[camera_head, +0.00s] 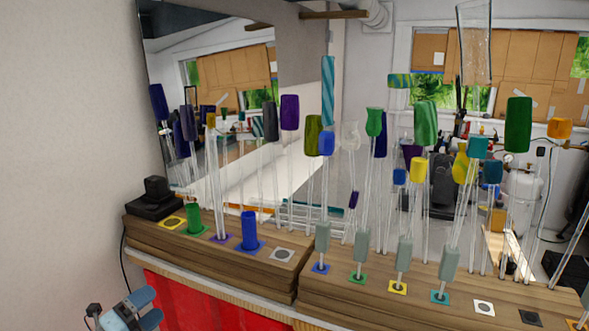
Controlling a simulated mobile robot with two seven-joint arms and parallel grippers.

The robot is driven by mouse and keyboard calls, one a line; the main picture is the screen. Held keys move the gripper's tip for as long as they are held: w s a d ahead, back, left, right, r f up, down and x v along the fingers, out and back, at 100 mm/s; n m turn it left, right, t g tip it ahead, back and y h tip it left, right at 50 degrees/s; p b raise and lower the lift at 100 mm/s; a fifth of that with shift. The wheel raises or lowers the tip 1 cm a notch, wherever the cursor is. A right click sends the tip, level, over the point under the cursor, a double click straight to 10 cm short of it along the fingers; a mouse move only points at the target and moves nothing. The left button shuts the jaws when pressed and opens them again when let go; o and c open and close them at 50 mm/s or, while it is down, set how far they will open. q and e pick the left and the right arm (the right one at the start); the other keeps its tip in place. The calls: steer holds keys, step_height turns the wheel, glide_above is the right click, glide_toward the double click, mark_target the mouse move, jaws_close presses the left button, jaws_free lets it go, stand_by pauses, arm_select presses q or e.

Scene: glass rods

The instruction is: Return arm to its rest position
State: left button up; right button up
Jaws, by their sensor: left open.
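My left gripper (149,308) is at the bottom left corner, low in front of the wooden rack. Its two blue fingers are apart and I see nothing between them. It is clear of the rods and the rack. Most of my left arm is outside the picture. My right gripper does not show.
A wooden rack (265,270) has coloured square marks, with green (193,219) and blue (249,230) cylinders at its left. Several glass rods with coloured tops stand at the right. A black device (154,199) sits at the left end. A red panel (205,300) is below. A pale wall (60,120) fills the left.

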arm_select(q)
steer(key=s+d+f+n+g+y+p, duration=0.1)
steer(key=s+d+f+n+y, duration=0.1)
steer(key=s+d+f+n, duration=0.2)
steer(key=s+d+f+n+g+y+p, duration=0.1)
steer(key=s+d+f+n+g+y, duration=0.1)
steer(key=s+f+n, duration=0.7)
steer(key=s+d+f+n+g+y+p, duration=0.1)
steer(key=s+d+f+n+g+y, duration=0.1)
steer(key=s+d+f+n, duration=0.4)
steer(key=s+d+n+y, duration=0.1)
steer(key=s+n, duration=0.4)
steer(key=s, duration=0.4)
steer(key=shift+s+f+y+p, duration=0.25)
steer(key=shift+f+y+p, duration=0.1)
steer(key=shift+y+p, duration=0.05)
